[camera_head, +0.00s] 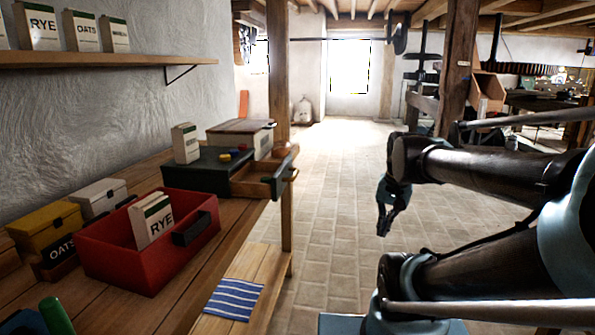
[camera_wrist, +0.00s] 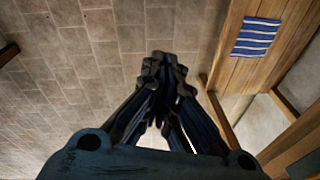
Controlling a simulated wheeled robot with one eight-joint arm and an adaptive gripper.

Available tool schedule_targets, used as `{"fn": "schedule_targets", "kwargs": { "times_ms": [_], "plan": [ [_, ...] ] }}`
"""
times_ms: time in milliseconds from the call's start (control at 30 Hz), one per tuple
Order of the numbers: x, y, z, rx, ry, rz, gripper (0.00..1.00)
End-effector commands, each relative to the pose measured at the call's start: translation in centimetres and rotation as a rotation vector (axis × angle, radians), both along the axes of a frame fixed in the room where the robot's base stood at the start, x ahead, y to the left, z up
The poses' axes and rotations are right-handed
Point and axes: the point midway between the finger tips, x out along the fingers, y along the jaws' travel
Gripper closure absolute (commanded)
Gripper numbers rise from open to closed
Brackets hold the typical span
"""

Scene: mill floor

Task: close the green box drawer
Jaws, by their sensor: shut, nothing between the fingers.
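The dark green box (camera_head: 205,172) stands on the wooden bench in the head view. Its wooden drawer (camera_head: 249,188) is pulled out toward the right, over the bench's edge, with a wooden handle (camera_head: 293,174) on its front. A dark green item, not clear in kind, shows at the drawer's front end. My gripper (camera_head: 383,232) is over the open floor to the right of the drawer, apart from it, pointing down. In the wrist view my gripper (camera_wrist: 163,62) is shut and empty above floor tiles. The green box's drawer cannot be made out clearly there.
A red box (camera_head: 128,250) holding a rye carton (camera_head: 152,220) stands nearer on the bench. A wooden post (camera_head: 278,70) rises behind the drawer. A striped cloth (camera_head: 234,299) lies on a lower ledge, also seen in the wrist view (camera_wrist: 256,37). The floor right of the bench is clear.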

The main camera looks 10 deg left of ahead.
Motion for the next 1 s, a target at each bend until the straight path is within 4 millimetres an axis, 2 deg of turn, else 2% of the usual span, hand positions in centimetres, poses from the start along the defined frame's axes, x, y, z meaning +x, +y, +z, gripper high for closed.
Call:
{"fn": "schedule_targets", "kwargs": {
  "times_ms": [33, 200, 500, 800, 1000],
  "plan": [
    [1.3, 0.7, 1.4, 0.028, 0.009, -0.055, 1.0],
    [5.3, 3.2, 5.3, 0.116, 0.054, -0.273, 1.0],
    [12.7, 8.2, 11.0, 0.256, 0.165, -0.656, 1.0],
    [20.0, 14.2, 15.2, 0.356, 0.315, -1.033, 1.0],
    [23.4, 17.4, 16.7, 0.387, 0.397, -1.219, 1.0]
  ]
}}
